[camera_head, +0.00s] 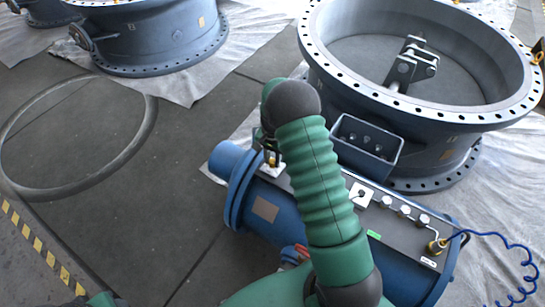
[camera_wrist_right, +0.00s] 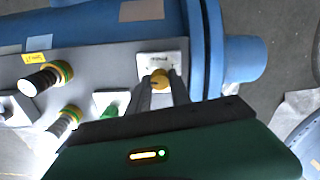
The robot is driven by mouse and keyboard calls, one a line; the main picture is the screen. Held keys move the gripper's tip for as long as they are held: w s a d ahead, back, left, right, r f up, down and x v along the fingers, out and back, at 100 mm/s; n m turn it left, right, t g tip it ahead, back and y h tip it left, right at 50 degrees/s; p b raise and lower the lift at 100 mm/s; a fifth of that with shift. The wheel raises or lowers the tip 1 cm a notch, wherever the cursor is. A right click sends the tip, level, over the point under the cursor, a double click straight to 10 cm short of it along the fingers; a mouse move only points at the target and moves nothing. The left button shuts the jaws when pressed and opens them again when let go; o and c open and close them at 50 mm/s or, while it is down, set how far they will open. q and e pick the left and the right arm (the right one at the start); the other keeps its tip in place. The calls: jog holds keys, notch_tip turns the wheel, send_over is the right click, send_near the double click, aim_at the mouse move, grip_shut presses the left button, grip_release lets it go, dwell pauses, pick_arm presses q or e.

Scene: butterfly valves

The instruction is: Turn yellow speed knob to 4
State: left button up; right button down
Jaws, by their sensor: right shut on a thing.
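The yellow speed knob (camera_wrist_right: 160,76) sits on a small white plate (camera_wrist_right: 162,59) near the end of the grey panel in the right wrist view. The plate's lettering and scale are too small to read for certain. My right gripper (camera_wrist_right: 161,88) is shut on the knob, one grey finger on each side of it. In the head view my right gripper (camera_head: 271,153) is at the panel's upper left end, above the white plate (camera_head: 270,170); the knob is mostly hidden there.
The panel is on a blue cylindrical actuator (camera_head: 265,208). Other yellow-and-black connectors (camera_wrist_right: 42,78) and a green switch (camera_wrist_right: 110,108) are close by. A large flanged valve (camera_head: 430,128) stands behind. A blue coiled cable (camera_head: 505,240) hangs at right.

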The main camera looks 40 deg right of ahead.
aim_at(273, 160)
jog(key=n, duration=0.1)
jog(key=n+p, duration=0.1)
jog(key=n, duration=0.1)
jog(key=shift+w+d+r+n, duration=0.1)
jog(key=shift+r+n, duration=0.05)
jog(key=shift+n, duration=0.15)
jog(key=shift+w+n+p, duration=0.1)
jog(key=shift+n+p, duration=0.6)
jog(key=shift+n, duration=0.9)
jog(key=c, duration=1.2)
grip_release()
notch_tip(273, 160, up, 16)
jog(key=shift+r+p, duration=0.25)
jog(key=shift+p, duration=0.5)
